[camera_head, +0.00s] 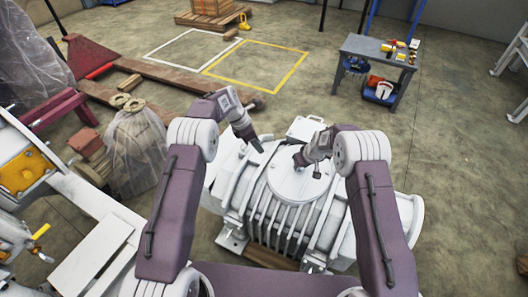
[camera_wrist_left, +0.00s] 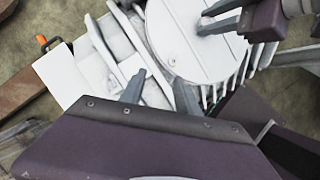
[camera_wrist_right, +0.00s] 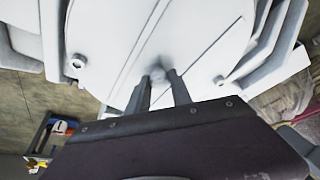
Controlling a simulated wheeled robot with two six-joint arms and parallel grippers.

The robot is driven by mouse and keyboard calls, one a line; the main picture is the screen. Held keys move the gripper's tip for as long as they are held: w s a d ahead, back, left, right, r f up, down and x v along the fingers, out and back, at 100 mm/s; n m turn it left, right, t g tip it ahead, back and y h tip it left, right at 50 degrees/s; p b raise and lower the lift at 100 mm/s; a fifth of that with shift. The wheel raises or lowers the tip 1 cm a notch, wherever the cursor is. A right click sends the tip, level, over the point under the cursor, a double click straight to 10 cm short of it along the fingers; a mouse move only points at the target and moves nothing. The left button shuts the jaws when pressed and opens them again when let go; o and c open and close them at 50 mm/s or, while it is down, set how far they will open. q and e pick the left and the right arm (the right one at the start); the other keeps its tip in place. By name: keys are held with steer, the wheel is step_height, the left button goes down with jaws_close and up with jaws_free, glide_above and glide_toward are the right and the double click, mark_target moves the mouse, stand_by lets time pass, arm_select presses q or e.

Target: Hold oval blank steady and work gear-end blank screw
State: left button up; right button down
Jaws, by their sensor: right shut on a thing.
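The oval blank (camera_head: 290,188) is a light round-ended plate lying on top of the ribbed white vacuum pump (camera_head: 262,218). My right gripper (camera_head: 303,163) is over the plate, its fingers shut on a small raised knob at the plate's middle (camera_wrist_right: 157,73). Two screw heads show on the plate in the right wrist view, one at the left edge (camera_wrist_right: 78,62) and one at the right (camera_wrist_right: 218,80); I cannot tell which is the gear-end one. My left gripper (camera_wrist_left: 157,80) is open and empty, beside the plate's edge above the pump's ribs. It also shows in the head view (camera_head: 261,148).
A grey tool table (camera_head: 378,52) stands at the back right. A plastic-wrapped bundle (camera_head: 137,145) and wooden beams (camera_head: 160,84) lie to the left. Yellow (camera_head: 255,66) and white floor outlines are empty. Floor right of the pump is clear.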

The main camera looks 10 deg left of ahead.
mark_target(272, 164)
arm_select(q)
steer(key=s+d+r+n+t, duration=0.1)
steer(key=s+d+r+n, duration=0.1)
steer(key=s+n, duration=0.15)
steer(key=shift+y, duration=0.4)
steer(key=x, duration=1.2)
steer(key=shift+s+d+f, duration=0.1)
steer(key=shift+s+f, duration=0.15)
steer(key=shift+c, duration=0.3)
jaws_close()
